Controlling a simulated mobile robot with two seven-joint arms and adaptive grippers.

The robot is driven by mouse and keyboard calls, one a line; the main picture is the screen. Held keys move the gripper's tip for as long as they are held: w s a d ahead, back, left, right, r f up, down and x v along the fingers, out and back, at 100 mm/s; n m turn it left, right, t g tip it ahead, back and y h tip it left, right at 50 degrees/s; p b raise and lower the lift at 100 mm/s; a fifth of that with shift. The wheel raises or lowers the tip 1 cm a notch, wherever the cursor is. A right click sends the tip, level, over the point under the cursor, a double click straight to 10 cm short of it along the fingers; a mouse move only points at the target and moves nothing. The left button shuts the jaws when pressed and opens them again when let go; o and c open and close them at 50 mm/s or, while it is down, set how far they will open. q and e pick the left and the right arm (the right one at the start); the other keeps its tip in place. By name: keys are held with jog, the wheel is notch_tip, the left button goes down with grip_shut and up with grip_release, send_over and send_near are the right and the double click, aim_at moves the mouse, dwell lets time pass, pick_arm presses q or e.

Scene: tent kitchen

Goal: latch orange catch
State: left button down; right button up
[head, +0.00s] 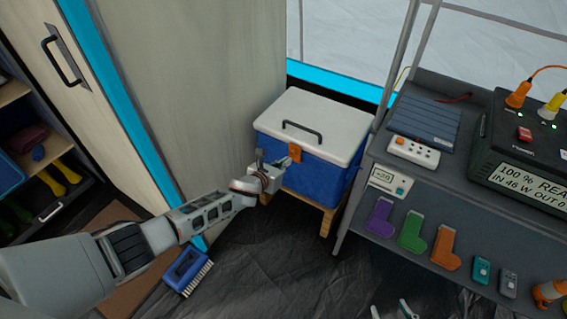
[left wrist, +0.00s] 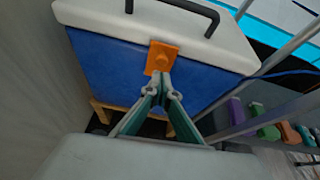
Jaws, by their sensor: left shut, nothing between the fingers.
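The orange catch (head: 294,151) sits at the front middle of a blue cooler box (head: 326,180) with a white lid (head: 333,118). In the left wrist view the catch (left wrist: 162,56) spans the lid's front edge and the top of the blue wall. The lid lies down on the box. My left gripper (head: 284,162) is in front of the catch. Its fingertips (left wrist: 161,80) are shut together, with nothing between them, at the catch's lower end; I cannot tell if they touch it. Only the separated fingertips of my right gripper (head: 391,311) show at the bottom edge.
The cooler stands on a low wooden stand (head: 327,221). A grey shelf rack (head: 450,225) with instruments and colored items is close on its right. A pale cabinet panel (head: 205,80) is on the left.

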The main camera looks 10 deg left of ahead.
pick_arm(q)
jog(key=shift+r+p, duration=0.5)
jog(key=shift+r, duration=0.25)
pick_arm(e)
jog(key=shift+w+a+r, duration=0.1)
jog(key=shift+w+r, duration=0.2)
jog(key=shift+r, duration=0.3)
jog(key=shift+w+a+r, duration=0.1)
jog(key=shift+w+r, duration=0.2)
jog(key=shift+r, duration=0.3)
jog(key=shift+f, duration=0.1)
